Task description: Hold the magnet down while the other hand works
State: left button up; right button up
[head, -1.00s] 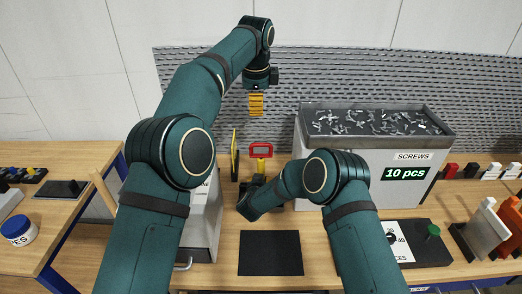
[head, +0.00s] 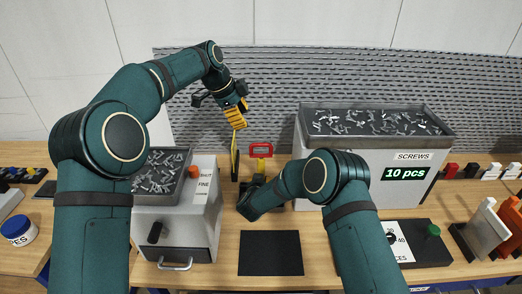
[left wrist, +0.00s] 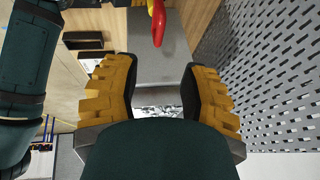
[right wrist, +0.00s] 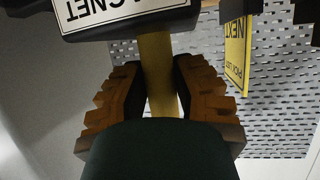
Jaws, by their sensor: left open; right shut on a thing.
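In the right wrist view a yellow post (right wrist: 158,95) stands between the fingers of my right gripper (right wrist: 158,72), which is shut on it. A dark block with a white plate lettered MAGNET (right wrist: 120,12) is at the post's end, cut by the frame. My left gripper (head: 236,117) is open and empty, raised above and left of the red frame. Its spread yellow fingers show in the left wrist view (left wrist: 160,88).
A large bin labelled SCREWS (head: 340,180) reads 10 pcs, at the right. A smaller screw bin marked FINE (head: 208,217) stands left. A yellow sign (right wrist: 237,55) stands beside the post. The black mat (head: 270,253) in front is bare. A perforated panel (head: 380,75) closes the back.

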aim_at(258, 144)
pick_arm(q)
jog(key=shift+x, duration=6)
jog(key=shift+a, duration=0.1)
grip_shut()
jog(key=shift+r, duration=0.2)
jog(key=shift+r, duration=1.55)
jog(key=c, duration=0.7)
grip_release()
